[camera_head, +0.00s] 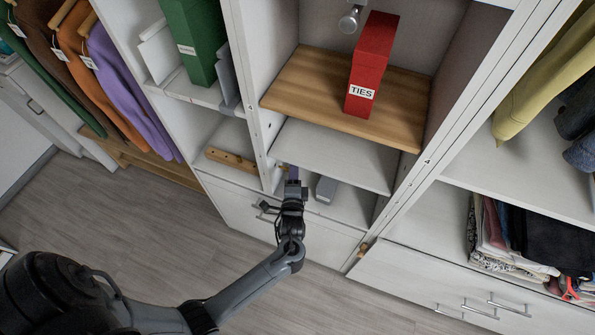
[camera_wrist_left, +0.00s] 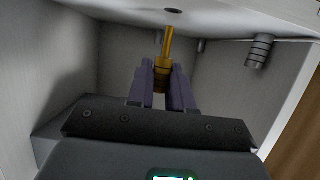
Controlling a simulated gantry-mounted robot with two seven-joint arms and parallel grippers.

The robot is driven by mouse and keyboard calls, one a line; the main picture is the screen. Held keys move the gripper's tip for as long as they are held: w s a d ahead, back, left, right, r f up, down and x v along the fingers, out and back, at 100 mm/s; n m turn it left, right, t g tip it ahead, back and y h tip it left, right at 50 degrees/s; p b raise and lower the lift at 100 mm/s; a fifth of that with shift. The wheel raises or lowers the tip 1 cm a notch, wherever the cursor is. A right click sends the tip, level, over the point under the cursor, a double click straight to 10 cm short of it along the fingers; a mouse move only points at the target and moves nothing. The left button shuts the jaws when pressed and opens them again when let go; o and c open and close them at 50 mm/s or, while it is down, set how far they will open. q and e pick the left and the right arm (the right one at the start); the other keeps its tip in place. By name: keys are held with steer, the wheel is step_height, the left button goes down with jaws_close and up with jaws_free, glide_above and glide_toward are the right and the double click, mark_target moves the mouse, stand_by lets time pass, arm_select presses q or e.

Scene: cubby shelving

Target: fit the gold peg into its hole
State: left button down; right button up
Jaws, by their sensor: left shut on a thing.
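The gold peg (camera_wrist_left: 167,49) stands upright between the fingers of my left gripper (camera_wrist_left: 160,82) in the left wrist view. Its thin end points up toward a dark round hole (camera_wrist_left: 173,11) in the underside of a white shelf board. The tip shows just below the hole, with a small gap between them in the picture. In the head view my left gripper (camera_head: 292,177) reaches into the cubby under the white shelf (camera_head: 335,156); the peg is hidden there. My right gripper is not in view.
A grey ribbed fitting (camera_wrist_left: 259,51) hangs under the board at the right in the wrist view. Cubby walls stand close on both sides. In the head view a grey block (camera_head: 326,189) lies right of the gripper, and a red TIES box (camera_head: 372,65) stands on the wooden shelf (camera_head: 310,91) above.

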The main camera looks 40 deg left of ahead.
mark_target(282, 167)
arm_select(q)
steer(key=shift+r, duration=0.1)
stand_by(0.7)
steer(key=shift+p, duration=0.35)
stand_by(0.5)
steer(key=shift+p, duration=0.5)
stand_by(0.7)
steer(key=shift+s+a+p, duration=0.2)
steer(key=shift+a+p, duration=0.1)
steer(key=shift+a, duration=0.35)
steer(key=shift+s+a+p, duration=0.25)
steer(key=shift+a, duration=0.35)
steer(key=shift+s+a+p, duration=0.2)
steer(key=shift+a+p, duration=0.1)
steer(key=shift+a, duration=0.35)
steer(key=c, duration=0.9)
jaws_free()
steer(key=shift+c, duration=0.2)
